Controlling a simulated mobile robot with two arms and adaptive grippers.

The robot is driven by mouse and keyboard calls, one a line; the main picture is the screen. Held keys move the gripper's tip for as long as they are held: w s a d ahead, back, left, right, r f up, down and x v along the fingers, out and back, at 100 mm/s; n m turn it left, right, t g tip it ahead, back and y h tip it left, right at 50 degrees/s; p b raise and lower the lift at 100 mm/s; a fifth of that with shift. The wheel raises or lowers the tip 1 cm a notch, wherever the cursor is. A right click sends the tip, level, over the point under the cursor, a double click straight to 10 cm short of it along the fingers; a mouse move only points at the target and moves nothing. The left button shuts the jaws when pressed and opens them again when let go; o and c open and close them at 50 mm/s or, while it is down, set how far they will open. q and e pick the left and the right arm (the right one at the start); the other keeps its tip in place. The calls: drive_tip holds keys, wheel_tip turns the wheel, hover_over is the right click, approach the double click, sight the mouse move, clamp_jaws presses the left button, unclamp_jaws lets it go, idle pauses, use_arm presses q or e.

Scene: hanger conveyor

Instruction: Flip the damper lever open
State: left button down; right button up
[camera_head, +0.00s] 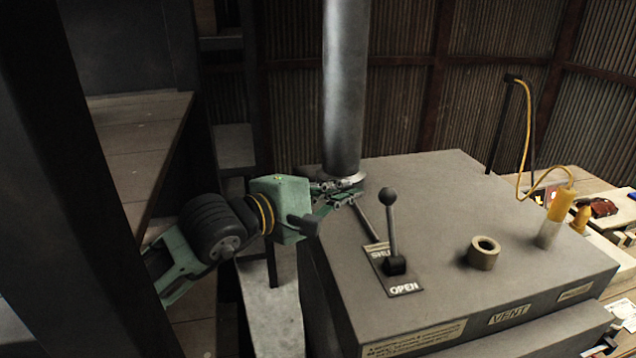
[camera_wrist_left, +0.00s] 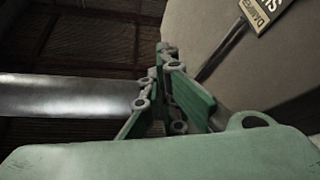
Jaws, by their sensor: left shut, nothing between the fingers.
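The damper lever (camera_head: 391,225) is a dark rod with a round black knob, rising from a black base on a label plate (camera_head: 405,289) marked SHUT and OPEN. It stands nearly upright, the knob leaning slightly toward the SHUT side. My left gripper (camera_head: 352,194) is shut and empty, left of the knob and close to the foot of the metal pipe. I cannot tell whether it touches the pipe. The left wrist view shows its closed fingers (camera_wrist_left: 168,52) and part of the label plate (camera_wrist_left: 262,12); the lever's knob is not visible there. My right gripper is not in view.
The metal pipe (camera_head: 345,90) rises behind my left gripper. The grey box top (camera_head: 450,200) carries a short round collar (camera_head: 483,252) and a yellow-and-white cylinder (camera_head: 553,218) with a cable. The box top right of the lever is mostly clear.

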use_arm(q)
drive_tip(key=shift+p+x, duration=0.3)
drive_tip(key=shift+x, duration=0.7)
drive_tip(key=s, duration=0.1)
drive_tip(key=s+r+p, duration=0.1)
drive_tip(key=s+d+p, duration=0.1)
drive_tip(key=s, duration=0.1)
drive_tip(key=shift+r, duration=0.15)
drive_tip(key=shift+w, duration=0.15)
